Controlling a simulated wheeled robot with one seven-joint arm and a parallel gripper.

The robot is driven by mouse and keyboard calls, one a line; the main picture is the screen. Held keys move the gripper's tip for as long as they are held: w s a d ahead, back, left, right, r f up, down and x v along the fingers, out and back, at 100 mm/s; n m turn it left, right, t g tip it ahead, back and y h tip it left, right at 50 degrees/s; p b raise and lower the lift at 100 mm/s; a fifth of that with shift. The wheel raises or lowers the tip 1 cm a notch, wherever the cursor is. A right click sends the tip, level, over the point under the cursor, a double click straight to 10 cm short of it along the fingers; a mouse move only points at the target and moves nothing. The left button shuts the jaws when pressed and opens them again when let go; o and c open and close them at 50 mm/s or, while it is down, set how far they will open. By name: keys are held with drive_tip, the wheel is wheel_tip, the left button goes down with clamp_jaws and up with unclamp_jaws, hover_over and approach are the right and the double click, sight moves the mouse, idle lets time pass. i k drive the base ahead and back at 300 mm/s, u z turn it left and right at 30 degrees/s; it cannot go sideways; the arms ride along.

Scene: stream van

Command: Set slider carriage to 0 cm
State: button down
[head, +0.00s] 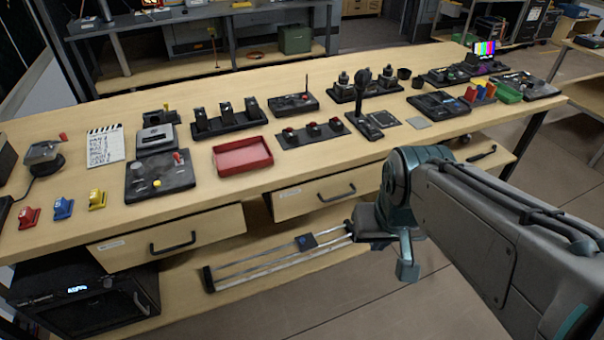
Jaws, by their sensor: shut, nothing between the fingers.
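The slider (255,272) is a pair of pale metal rails with a dark end piece at its left, lying on the lower shelf under the bench. Its carriage, a small dark block (306,242), sits on the rails toward their visible right part. My gripper (352,231) is a dark shape at the end of my arm, by the right end of the rails and right of the carriage. It is shut and empty, apart from the carriage. No scale marks can be read.
The bench top (330,165) above holds control panels, a red tray (243,157) and several small devices. Two drawers with dark handles (172,243) hang over the shelf. A black box unit (85,300) stands left of the slider. The floor (450,290) at right is open.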

sight(306, 243)
drive_tip(key=k, duration=1.25)
drive_tip(key=z, duration=0.9)
drive_tip(key=i, duration=1.1)
drive_tip(key=u, duration=0.65)
drive_tip(key=i, duration=0.35)
drive_tip(key=u, duration=0.35)
